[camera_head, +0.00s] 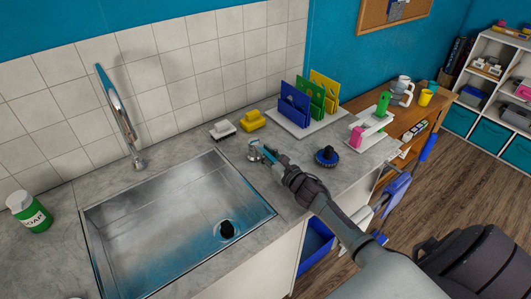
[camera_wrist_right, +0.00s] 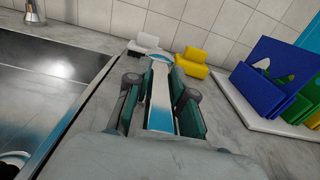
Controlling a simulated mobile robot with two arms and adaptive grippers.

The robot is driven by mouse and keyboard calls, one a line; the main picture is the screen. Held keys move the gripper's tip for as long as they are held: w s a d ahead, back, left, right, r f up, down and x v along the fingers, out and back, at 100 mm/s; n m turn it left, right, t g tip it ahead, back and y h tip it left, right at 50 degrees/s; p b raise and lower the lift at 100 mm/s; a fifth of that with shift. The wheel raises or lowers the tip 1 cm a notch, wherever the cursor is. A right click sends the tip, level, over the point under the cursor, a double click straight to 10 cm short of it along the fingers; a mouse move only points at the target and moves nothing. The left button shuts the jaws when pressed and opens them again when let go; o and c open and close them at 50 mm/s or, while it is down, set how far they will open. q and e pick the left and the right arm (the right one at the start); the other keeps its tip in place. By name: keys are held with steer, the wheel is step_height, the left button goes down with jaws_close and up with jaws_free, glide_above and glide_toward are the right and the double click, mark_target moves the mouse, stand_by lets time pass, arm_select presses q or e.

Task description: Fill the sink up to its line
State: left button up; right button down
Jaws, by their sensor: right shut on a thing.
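The steel sink (camera_head: 150,215) is set in the grey counter, with a black round piece (camera_head: 227,229) at its drain. I see no clear water surface; blue tints near the drain may be reflections. I cannot make out a line on the walls. The tall faucet (camera_head: 121,108) stands behind the sink; its base shows in the wrist view (camera_wrist_right: 33,14). A small metal tap handle (camera_head: 254,148) stands right of the sink's back corner. My right gripper (camera_head: 270,156) is shut on its blue-and-white lever (camera_wrist_right: 160,100). My left gripper is out of view.
White (camera_head: 222,130) and yellow (camera_head: 252,120) blocks stand behind the handle. A rack of colored folders (camera_head: 310,97) and a blue-black knobbed piece (camera_head: 326,156) are to the right. A green soap bottle (camera_head: 30,211) stands left of the sink.

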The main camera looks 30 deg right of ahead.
mark_target(260, 144)
steer(key=shift+d+f+n+y+b, duration=0.2)
steer(key=shift+n+y+b, duration=0.2)
steer(key=shift+y+b, duration=0.25)
steer(key=d+n+g+y+b, duration=0.1)
steer(key=y+b, duration=0.1)
steer(key=b, duration=0.2)
steer(key=n+g+y+b, duration=0.1)
steer(key=n+y+b, duration=0.1)
steer(key=y+b, duration=0.1)
steer(key=w+d+n+g+y+b, duration=0.1)
steer(key=n+y+b, duration=0.1)
steer(key=b, duration=0.3)
steer(key=shift+d+f, duration=0.1)
steer(key=shift+d, duration=0.25)
steer(key=shift+w+r+n+y+b, duration=0.1)
steer(key=shift+r+n+y+b, duration=0.2)
steer(key=shift+y+b, duration=0.35)
steer(key=shift+d, duration=0.1)
steer(key=c, duration=1)
jaws_free()
